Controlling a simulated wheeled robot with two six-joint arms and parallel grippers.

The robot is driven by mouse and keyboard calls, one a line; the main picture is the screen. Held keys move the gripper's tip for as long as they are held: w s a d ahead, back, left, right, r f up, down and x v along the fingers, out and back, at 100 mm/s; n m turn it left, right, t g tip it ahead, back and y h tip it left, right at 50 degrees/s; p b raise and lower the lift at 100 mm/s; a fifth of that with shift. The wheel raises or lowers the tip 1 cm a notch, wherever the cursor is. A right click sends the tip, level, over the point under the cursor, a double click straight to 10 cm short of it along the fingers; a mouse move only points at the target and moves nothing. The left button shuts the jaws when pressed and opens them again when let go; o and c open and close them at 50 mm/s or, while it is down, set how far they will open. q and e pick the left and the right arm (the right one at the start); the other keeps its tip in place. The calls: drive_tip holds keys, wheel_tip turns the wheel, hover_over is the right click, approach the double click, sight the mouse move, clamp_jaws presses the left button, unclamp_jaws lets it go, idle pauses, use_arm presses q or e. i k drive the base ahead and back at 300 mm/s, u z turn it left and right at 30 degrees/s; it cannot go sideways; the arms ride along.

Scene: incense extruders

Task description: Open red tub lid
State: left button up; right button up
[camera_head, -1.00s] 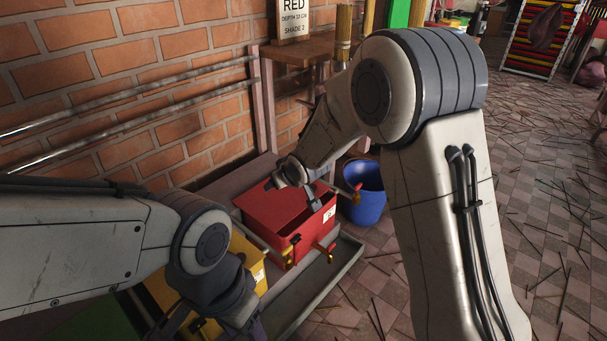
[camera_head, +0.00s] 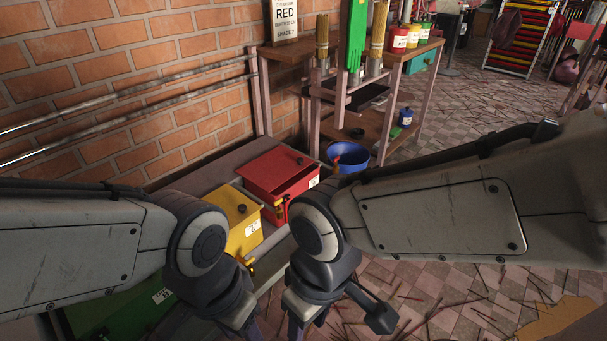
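The red tub (camera_head: 258,191) stands beside the yellow tub (camera_head: 243,239) in the row along the brick wall. The red lid (camera_head: 268,168) with its dark knob is on top of it. A darker red strip shows along the tub's front right, and I cannot tell for sure whether it is a gap into the inside. My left gripper (camera_head: 240,322) points down at the bottom edge, in front of the yellow tub. My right gripper (camera_head: 303,328) points down just right of it, apart from the red tub. Both fingertips are cut off or unclear, so their opening is hidden.
A green tub (camera_head: 125,318) lies at the lower left. A blue bucket (camera_head: 347,157) stands right of the red tub. Incense sticks litter the tiled floor.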

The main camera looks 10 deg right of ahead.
sight(268, 172)
drive_tip(key=u, duration=1)
drive_tip(key=k, duration=0.1)
drive_tip(key=z, duration=2.15)
drive_tip(key=i, duration=1.35)
drive_tip(key=u, duration=1.05)
drive_tip(key=i, duration=0.65)
drive_tip(key=u, duration=0.7)
